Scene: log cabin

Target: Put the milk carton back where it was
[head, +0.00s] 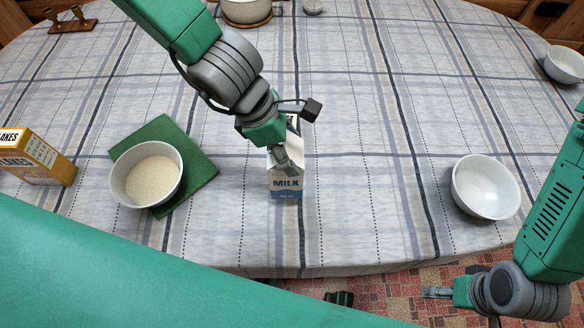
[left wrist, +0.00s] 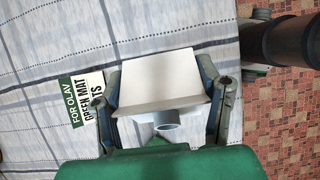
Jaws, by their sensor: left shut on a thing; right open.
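A white and blue milk carton (head: 286,186) stands upright near the table's front middle. My left gripper (head: 284,158) is shut on its upper part from above. In the left wrist view, the carton's pale top (left wrist: 160,75) sits between both fingers of the left gripper (left wrist: 165,92). I cannot tell whether its base touches the cloth. My right gripper (head: 437,292) is open and empty, low at the right, in front of the table edge. A printed card (left wrist: 86,100) reading "FOR OLAV" and "GREEN MAT" lies beside the carton, partly hidden by a finger.
A bowl of pale grain (head: 153,178) stands on a green mat (head: 200,165) left of the carton. A flakes box (head: 38,160) is at far left. An empty white bowl (head: 486,188) is at right, another (head: 566,64) behind it. Cloth between carton and bowl is clear.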

